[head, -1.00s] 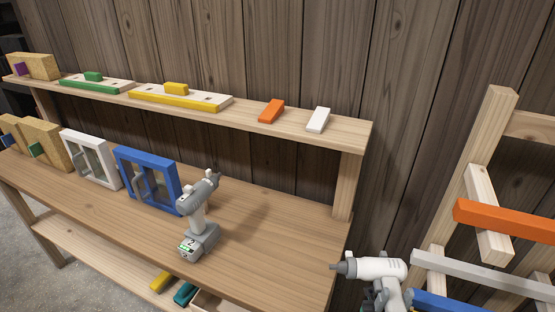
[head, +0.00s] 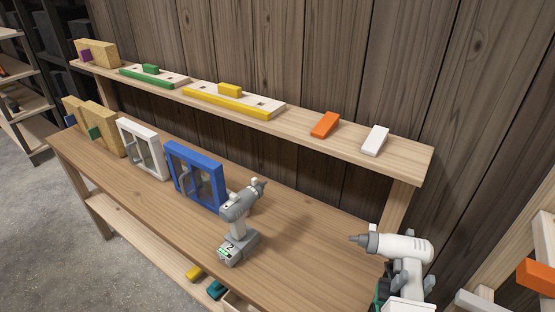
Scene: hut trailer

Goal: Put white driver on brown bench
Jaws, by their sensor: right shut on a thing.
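The white driver (head: 402,248) is at the lower right of the head view, upright with its grey tip pointing left. My right gripper (head: 403,275) is shut on its handle; the fingers are partly hidden by the driver. The driver shows in front of the right end of the brown bench (head: 165,210); its height above the bench is hard to tell. My left gripper is not in view.
A grey driver (head: 238,222) stands on the bench near its middle. A blue frame (head: 195,177), a white frame (head: 143,148) and wooden blocks (head: 94,127) stand to its left. An upper shelf (head: 300,125) holds several small pieces. The bench's front left and right parts are bare.

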